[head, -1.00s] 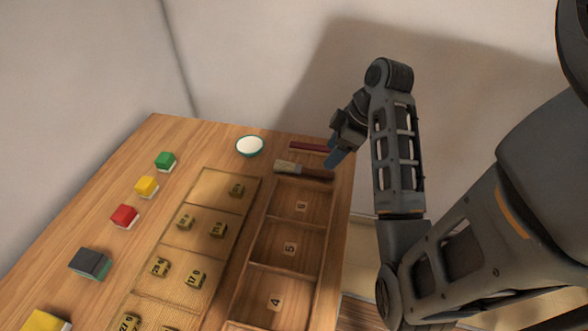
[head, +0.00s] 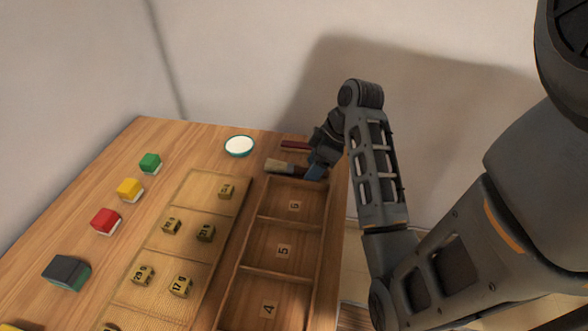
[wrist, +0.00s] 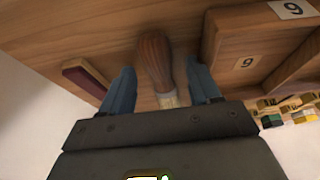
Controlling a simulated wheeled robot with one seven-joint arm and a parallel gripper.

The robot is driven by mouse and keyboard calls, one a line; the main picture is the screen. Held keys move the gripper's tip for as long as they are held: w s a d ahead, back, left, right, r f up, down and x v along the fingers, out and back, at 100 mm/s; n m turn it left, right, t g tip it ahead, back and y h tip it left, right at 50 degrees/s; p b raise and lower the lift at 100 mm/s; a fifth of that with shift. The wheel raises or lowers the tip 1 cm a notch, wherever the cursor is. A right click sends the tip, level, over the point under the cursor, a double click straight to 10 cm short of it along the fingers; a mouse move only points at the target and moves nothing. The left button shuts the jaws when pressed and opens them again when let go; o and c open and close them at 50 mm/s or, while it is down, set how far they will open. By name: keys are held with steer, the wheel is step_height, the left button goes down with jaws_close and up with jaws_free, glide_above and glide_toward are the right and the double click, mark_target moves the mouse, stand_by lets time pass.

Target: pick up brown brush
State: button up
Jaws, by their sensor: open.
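The brown brush (head: 281,167) lies on the table near its far right corner, just beyond the numbered tray, with its pale bristles to the left. Its dark brown handle also shows in the wrist view (wrist: 154,62), with the metal ferrule running under the gripper body. My gripper (head: 316,170) is low at the handle end, and its blue fingers are open. In the wrist view my gripper (wrist: 160,84) has one finger on each side of the brush, with gaps left and right. The gripper hides part of the brush in both views.
A dark red bar (head: 295,145) lies just behind the brush. A white bowl (head: 240,146) stands to the left. The wooden tray (head: 328,215) with numbered compartments is close in front. The table's right edge is near.

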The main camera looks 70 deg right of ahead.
stand_by(0.3)
jaws_close()
stand_by(0.5)
